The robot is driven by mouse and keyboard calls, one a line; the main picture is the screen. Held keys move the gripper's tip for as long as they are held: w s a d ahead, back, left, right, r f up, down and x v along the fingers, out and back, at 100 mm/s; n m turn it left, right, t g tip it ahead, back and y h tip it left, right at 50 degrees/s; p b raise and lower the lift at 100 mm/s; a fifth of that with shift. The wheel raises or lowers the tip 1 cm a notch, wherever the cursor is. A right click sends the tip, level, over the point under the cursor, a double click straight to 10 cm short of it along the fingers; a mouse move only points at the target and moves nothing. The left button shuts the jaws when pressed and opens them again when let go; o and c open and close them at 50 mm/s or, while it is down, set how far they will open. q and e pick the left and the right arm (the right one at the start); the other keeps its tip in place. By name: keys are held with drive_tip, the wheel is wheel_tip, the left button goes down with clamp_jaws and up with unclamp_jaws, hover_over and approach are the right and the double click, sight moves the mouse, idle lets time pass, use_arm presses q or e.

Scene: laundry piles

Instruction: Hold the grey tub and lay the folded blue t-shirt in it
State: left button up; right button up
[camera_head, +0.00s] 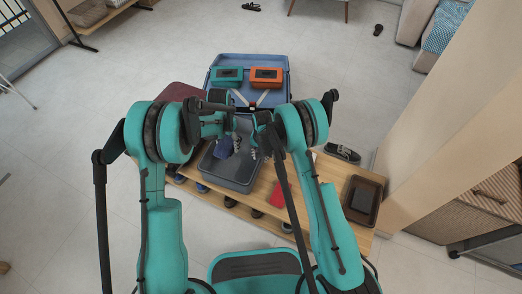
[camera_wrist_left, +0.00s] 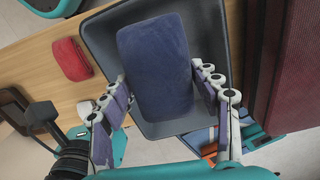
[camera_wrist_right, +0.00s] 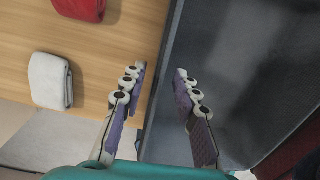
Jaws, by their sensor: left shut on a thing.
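The grey tub (camera_head: 234,178) stands on the wooden table below both grippers. It also shows in the left wrist view (camera_wrist_left: 206,18) and the right wrist view (camera_wrist_right: 225,60). The folded blue t-shirt (camera_head: 221,150) is a dark blue block over the tub's opening. In the left wrist view, my left gripper (camera_wrist_left: 159,76) is shut on the t-shirt (camera_wrist_left: 155,62), one finger along each side. Whether the t-shirt touches the tub floor I cannot tell. My right gripper (camera_wrist_right: 161,78) is open, its fingers on either side of the tub's wall, with gaps visible.
A red folded cloth (camera_head: 280,194) and a white folded cloth (camera_wrist_right: 50,80) lie beside the tub. A dark tray (camera_head: 375,196) is at the table's right, near dark shoes (camera_head: 342,153). An open blue case (camera_head: 249,61) with teal (camera_head: 228,76) and orange boxes (camera_head: 266,76) lies beyond.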

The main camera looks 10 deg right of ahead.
sight(260, 162)
wheel_tip(260, 162, down, 6)
drive_tip(key=shift+a+r, duration=0.1)
clamp_jaws()
